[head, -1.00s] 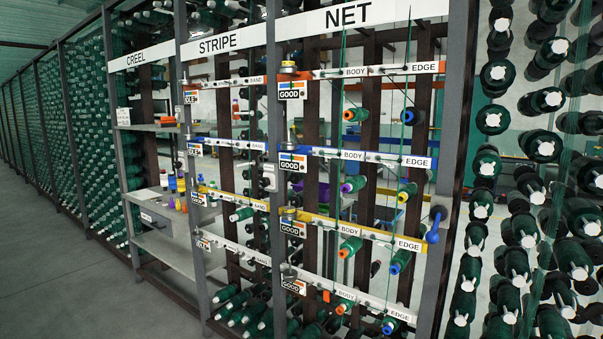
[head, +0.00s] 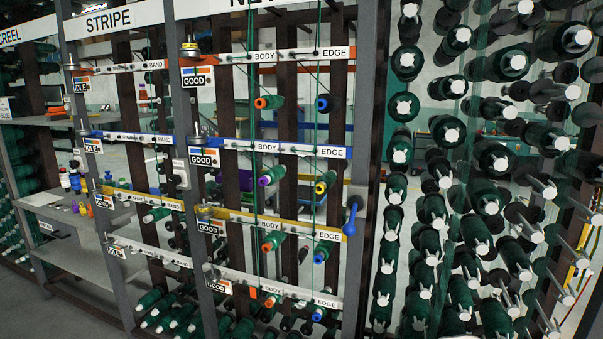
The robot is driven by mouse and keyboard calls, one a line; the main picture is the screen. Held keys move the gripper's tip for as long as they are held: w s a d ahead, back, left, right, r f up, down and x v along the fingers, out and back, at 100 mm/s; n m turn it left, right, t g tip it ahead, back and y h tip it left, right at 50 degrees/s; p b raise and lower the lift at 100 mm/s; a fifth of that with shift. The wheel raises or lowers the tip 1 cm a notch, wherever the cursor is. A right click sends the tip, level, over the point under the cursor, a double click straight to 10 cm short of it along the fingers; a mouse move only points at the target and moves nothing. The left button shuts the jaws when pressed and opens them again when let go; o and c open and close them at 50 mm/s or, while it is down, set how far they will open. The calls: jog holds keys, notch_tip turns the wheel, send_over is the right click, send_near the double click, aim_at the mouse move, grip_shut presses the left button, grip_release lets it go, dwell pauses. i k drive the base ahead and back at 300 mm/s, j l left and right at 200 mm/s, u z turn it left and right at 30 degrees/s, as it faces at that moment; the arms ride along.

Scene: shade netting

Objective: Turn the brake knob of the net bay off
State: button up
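The net bay is the framed section in the middle of the head view, under a white sign (head: 262,3) that is mostly cut off at the top edge. A blue knob with a handle hanging down (head: 352,214) sits on a pale plate on the bay's right post, by the yellow rail's EDGE label. It looks like the brake knob, but I see no marking naming it. My gripper is not in view.
The bay has red, blue, yellow and white rails (head: 285,148) with BODY and EDGE labels, GOOD cards and several green spools. Vertical green threads run in front. To the right, a rack of green spools (head: 490,160) has pegs sticking out. Floor shows at lower left.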

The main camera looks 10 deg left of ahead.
aim_at(175, 180)
jog(key=j+z, duration=0.2)
jog(key=j, duration=0.4)
jog(key=j+z, duration=0.25)
jog(key=j, duration=0.35)
jog(key=k+j+z, duration=0.2)
jog(key=j, duration=0.35)
jog(key=k+j, duration=0.1)
jog(key=j, duration=0.9)
jog(key=k+j+z, duration=0.1)
jog(key=j, duration=0.4)
jog(key=k+j, duration=0.15)
jog(key=j, duration=0.35)
jog(key=k+j, duration=0.1)
jog(key=j, duration=0.4)
jog(key=k+j, duration=0.1)
jog(key=j, duration=0.4)
jog(key=z, duration=0.05)
